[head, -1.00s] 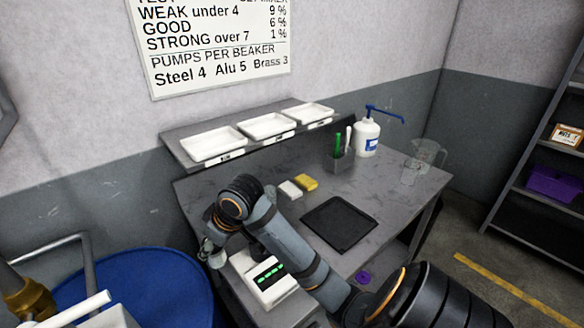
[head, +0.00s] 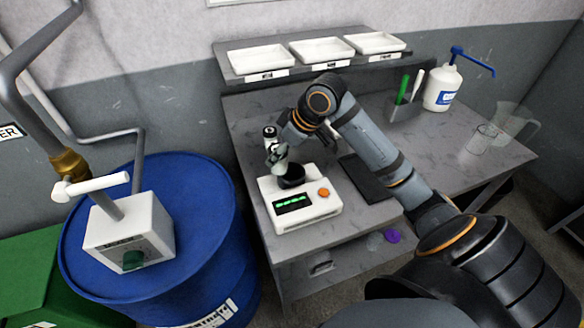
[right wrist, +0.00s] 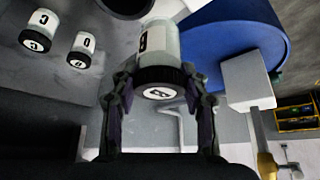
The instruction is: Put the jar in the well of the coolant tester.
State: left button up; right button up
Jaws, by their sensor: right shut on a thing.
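The coolant tester (head: 320,207) is a white box on the left of the bench, with green lit digits and an orange button. Its round black well (head: 291,180) is on top. My right gripper (head: 281,150) is shut on a pale jar with a black lid, which shows in the right wrist view (right wrist: 158,45) between both fingers, upright with a label on the lid. In the head view the jar is mostly hidden, close to the well's back left; I cannot tell whether it touches the well. My left gripper is out of view.
Two similar jars, one marked C (right wrist: 40,30), stand beside the held one in the right wrist view. A blue drum (head: 190,240) with a pump stands left of the bench. A dark mat (head: 366,178) lies partly under my right arm. White trays (head: 320,50) line the back shelf.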

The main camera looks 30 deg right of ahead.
aim_at(291, 165)
jog(key=d+f, duration=0.1)
jog(key=f, duration=0.1)
jog(key=w+d+f+p, duration=0.1)
jog(key=d+f, duration=0.1)
jog(key=f, duration=0.1)
jog(key=d+f, duration=0.2)
jog(key=f, duration=0.1)
jog(key=shift+w+f+p, duration=0.15)
jog(key=shift+w+p, duration=0.1)
jog(key=shift+p, duration=0.15)
jog(key=shift+f, duration=0.4)
jog(key=shift+f, duration=0.1)
jog(key=o, duration=1.2)
